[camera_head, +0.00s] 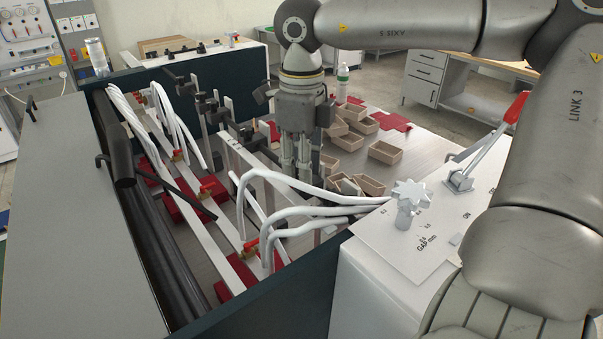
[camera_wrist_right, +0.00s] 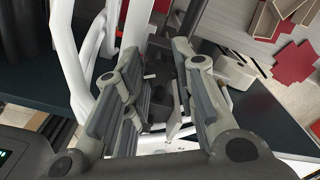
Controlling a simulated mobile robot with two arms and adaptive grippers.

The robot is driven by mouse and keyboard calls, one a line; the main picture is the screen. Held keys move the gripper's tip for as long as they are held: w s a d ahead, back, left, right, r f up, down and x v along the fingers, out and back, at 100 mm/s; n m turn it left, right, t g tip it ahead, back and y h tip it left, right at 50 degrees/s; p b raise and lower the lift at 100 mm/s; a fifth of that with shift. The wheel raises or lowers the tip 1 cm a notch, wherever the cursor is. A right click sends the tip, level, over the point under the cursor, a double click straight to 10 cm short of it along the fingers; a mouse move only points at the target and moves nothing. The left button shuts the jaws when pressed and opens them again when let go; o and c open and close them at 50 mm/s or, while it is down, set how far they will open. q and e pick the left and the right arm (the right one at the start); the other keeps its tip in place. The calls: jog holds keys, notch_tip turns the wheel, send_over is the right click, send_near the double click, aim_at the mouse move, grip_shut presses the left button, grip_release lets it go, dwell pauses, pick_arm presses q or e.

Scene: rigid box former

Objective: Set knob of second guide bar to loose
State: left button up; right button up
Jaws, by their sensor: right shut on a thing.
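My right gripper (camera_head: 298,165) points straight down into the machine, beside the upright guide bars (camera_head: 246,160). Dark clamp blocks (camera_head: 210,105) sit on the bars farther back. In the right wrist view its fingers (camera_wrist_right: 156,62) flank a narrow dark part, with a small pale piece (camera_wrist_right: 174,106) lower between them. The gripper is shut on what appears to be a guide bar knob; the fingers hide most of it, so I cannot tell its setting. My left gripper is not in view.
Bent white tubes (camera_head: 300,190) arch close to the right gripper. Tan cartons (camera_head: 385,152) and red pieces lie on the table behind it. A white panel (camera_head: 385,235) with a star knob (camera_head: 411,192) and red-handled lever (camera_head: 515,108) stands at right.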

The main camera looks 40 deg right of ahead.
jog(key=n+b, duration=0.1)
jog(key=n, duration=0.1)
jog(key=shift+n, duration=0.4)
jog(key=n, duration=0.3)
jog(key=shift+w+n+b, duration=0.1)
jog(key=shift+n+b, duration=0.2)
jog(key=shift+b, duration=0.05)
jog(key=n, duration=0.3)
jog(key=shift+r, duration=0.1)
jog(key=shift+n, duration=1.7)
jog(key=o, duration=0.8)
jog(key=shift+c, duration=0.2)
